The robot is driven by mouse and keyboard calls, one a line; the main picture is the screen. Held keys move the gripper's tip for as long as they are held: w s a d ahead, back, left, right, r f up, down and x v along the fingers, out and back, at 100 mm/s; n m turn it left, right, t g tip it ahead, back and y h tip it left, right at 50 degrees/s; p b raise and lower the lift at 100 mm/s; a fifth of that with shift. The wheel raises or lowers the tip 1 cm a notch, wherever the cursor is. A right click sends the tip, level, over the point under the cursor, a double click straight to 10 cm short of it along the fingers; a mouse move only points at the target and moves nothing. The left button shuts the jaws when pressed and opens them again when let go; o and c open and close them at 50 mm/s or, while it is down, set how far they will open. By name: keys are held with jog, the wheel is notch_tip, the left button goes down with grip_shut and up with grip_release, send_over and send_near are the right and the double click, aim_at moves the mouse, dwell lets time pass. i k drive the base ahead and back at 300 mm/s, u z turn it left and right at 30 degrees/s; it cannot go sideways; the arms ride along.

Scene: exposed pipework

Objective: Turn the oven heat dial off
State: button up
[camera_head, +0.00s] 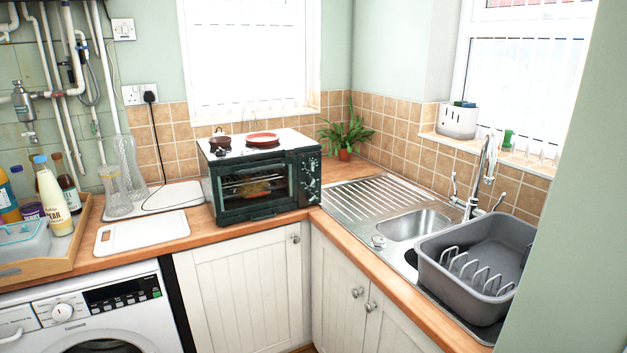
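A small dark green and black oven (262,178) stands on the wooden counter near the corner, with a glass door on its front. Food shows behind the glass. Its control panel (311,178) is at the right of the door, with several small dials in a column; I cannot tell which is the heat dial or how each is set. My gripper is not in view.
A white cutting board (142,232) lies left of the oven, near a wooden tray (62,265) with bottles. To the right are a steel sink (408,223) and a grey dish rack (475,268). A plant (345,137) stands behind. A washing machine (95,318) is below the counter.

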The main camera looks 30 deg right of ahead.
aim_at(311, 182)
jog(key=u, duration=0.15)
jog(key=i, duration=1.25)
jog(key=u, duration=0.75)
